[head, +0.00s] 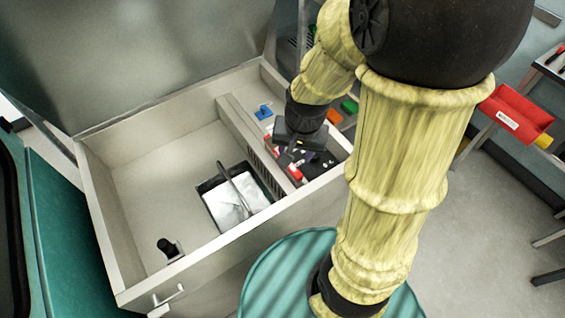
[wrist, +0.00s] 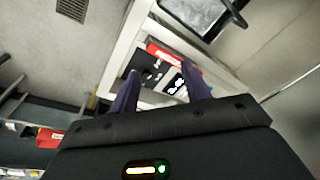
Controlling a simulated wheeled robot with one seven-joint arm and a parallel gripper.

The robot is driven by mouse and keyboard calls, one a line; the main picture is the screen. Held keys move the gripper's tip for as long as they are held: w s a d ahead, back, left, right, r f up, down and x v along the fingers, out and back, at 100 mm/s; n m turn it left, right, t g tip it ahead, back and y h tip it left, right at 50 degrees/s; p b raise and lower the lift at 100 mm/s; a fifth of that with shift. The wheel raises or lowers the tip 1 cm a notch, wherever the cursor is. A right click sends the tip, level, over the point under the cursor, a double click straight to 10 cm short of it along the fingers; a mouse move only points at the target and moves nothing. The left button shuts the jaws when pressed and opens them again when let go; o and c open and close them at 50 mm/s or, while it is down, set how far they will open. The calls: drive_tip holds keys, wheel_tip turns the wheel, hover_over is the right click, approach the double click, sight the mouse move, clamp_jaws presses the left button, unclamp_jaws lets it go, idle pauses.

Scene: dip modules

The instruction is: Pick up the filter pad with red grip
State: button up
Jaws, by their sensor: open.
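In the head view, red shows at the left edge of the narrow right compartment (head: 239,122), partly hidden by my gripper (head: 296,152). The red bar lies just past the fingertips, nearer the right one. Whether the fingers touch anything is unclear.
The wide left compartment holds a white-topped tray with a bar handle (head: 236,190). Cabinet walls (head: 100,215) surround both. A red bin (head: 515,118) stands outside, right.

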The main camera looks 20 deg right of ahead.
sight(292, 172)
drive_tip(key=w+m+g+p, duration=0.1)
drive_tip(key=w+m+p, duration=0.3)
drive_tip(key=m, duration=0.9)
drive_tip(key=w+f+m+g+p, duration=0.1)
drive_tip(key=w+m+p, duration=0.4)
drive_tip(key=m, duration=0.9)
drive_tip(key=w, duration=0.3)
drive_tip(key=shift+d+f+p, duration=0.15)
drive_tip(key=shift+p, duration=0.15)
wheel_tip(292, 172, down, 12)
drive_tip(key=shift+f+p, duration=0.1)
drive_tip(key=shift+p, duration=0.75)
drive_tip(key=shift+w+f+p, duration=0.1)
drive_tip(key=shift+f+p, duration=1.2)
drive_tip(key=shift+f, duration=1.3)
